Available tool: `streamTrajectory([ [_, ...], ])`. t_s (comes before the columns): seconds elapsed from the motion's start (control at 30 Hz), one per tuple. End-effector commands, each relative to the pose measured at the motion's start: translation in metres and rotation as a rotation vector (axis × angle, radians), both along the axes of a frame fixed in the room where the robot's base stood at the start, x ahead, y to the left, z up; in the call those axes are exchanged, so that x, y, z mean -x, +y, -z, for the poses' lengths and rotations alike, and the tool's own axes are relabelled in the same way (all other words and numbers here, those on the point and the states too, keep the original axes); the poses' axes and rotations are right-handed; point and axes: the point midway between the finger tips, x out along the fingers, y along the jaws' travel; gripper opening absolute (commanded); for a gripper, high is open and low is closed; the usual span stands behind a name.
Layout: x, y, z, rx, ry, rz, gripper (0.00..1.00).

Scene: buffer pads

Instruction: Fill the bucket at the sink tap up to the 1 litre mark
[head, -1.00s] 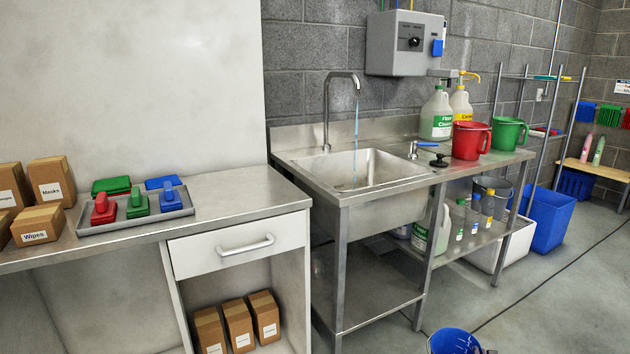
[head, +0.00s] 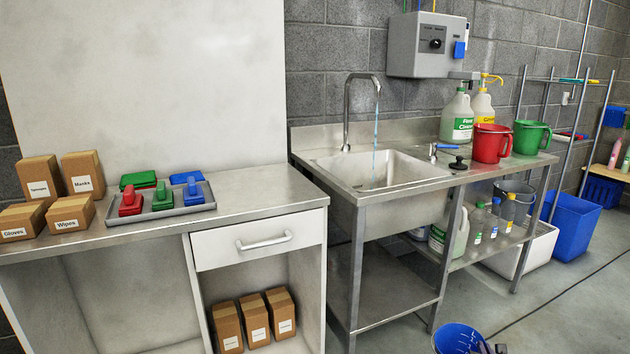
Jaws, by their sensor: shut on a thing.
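A blue bucket (head: 453,340) with pale marks on its inner wall shows at the bottom edge, cut off by the frame. My gripper (head: 488,348) is shut on it at its right side, mostly out of view. The bucket is in front of the sink unit and lower than the basin. The steel sink (head: 400,177) stands in the middle, its basin free of any bucket. The tall curved tap (head: 347,115) stands at its back left. A thin stream of water (head: 376,132) runs from the spout into the basin. The bucket's water level cannot be made out.
A red jug (head: 491,145) and a green jug (head: 530,138) stand on the drainboard by a blue-handled lever (head: 437,150). A cabinet with a worktop (head: 250,190) fills the left. Floor (head: 570,315) is clear at lower right.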

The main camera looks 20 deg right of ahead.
Motion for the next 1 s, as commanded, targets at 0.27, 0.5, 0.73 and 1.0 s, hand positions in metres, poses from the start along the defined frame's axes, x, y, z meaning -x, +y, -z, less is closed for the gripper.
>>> streamTrajectory([
  [0.27,-0.079,0.043,-0.042,0.002,-0.002,-0.202,0.0],
  [0.5,-0.145,0.098,-0.079,0.002,-0.002,-0.401,0.0],
  [0.73,-0.198,0.161,-0.112,0.001,-0.001,-0.597,0.0],
  [1.0,-0.248,0.246,-0.148,0.001,0.0,-0.833,0.0],
])
